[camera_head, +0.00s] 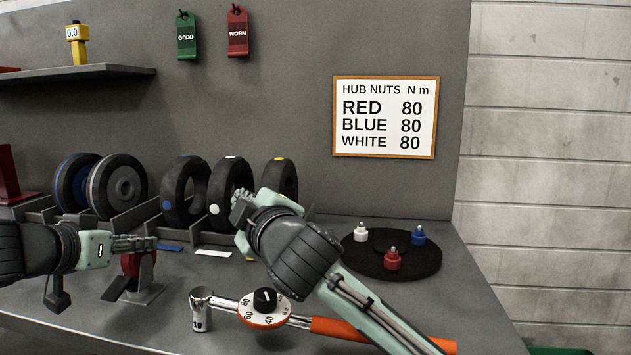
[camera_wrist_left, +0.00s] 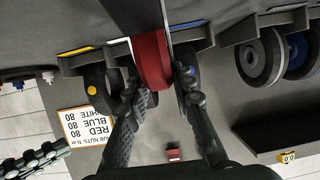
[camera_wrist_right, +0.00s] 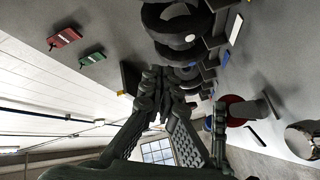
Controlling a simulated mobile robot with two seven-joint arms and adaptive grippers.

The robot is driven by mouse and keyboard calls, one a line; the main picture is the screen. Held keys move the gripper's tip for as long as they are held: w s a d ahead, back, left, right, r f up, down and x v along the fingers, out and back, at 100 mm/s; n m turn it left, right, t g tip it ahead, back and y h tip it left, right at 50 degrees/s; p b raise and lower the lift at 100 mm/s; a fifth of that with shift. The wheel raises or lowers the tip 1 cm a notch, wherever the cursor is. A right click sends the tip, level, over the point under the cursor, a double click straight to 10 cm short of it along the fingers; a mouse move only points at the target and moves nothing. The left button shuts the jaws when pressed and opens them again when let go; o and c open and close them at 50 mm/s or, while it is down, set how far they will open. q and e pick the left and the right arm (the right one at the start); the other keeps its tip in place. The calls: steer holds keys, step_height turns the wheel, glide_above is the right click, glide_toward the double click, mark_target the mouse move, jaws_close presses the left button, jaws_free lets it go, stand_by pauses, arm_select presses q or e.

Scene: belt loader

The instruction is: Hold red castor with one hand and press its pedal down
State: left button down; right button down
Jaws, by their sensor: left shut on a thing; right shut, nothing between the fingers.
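The red castor (camera_head: 138,264) stands on the bench at the left, on a grey metal base, with a dark pedal (camera_head: 116,288) sticking out at its lower left. The pedal looks raised, but its exact angle is hard to tell. My left gripper (camera_head: 150,243) is shut on the top of the castor. In the left wrist view its fingers lie on both sides of the red body (camera_wrist_left: 152,62). My right gripper (camera_head: 240,205) is shut and empty, above the bench to the right of the castor. The right wrist view shows its closed fingertips (camera_wrist_right: 166,88) apart from the castor (camera_wrist_right: 236,106).
Several wheels (camera_head: 182,192) stand in a rack behind. A round black tray (camera_head: 420,266) with red, white and blue nuts is at the right. A sign (camera_head: 386,117) hangs on the wall.

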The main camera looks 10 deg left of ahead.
arm_select(q)
steer(key=shift+f, duration=0.15)
arm_select(e)
steer(key=w+d+r+m+t+h, duration=0.1)
steer(key=w+d+m+h, duration=0.1)
steer(key=w+d, duration=0.5)
steer(key=d+m, duration=0.1)
steer(key=d, duration=0.3)
steer(key=shift+w+r+t, duration=0.3)
steer(key=shift+r, duration=0.05)
arm_select(q)
steer(key=c, duration=1.2)
jaws_free()
steer(key=shift+d+r, duration=0.1)
steer(key=shift+r, duration=0.1)
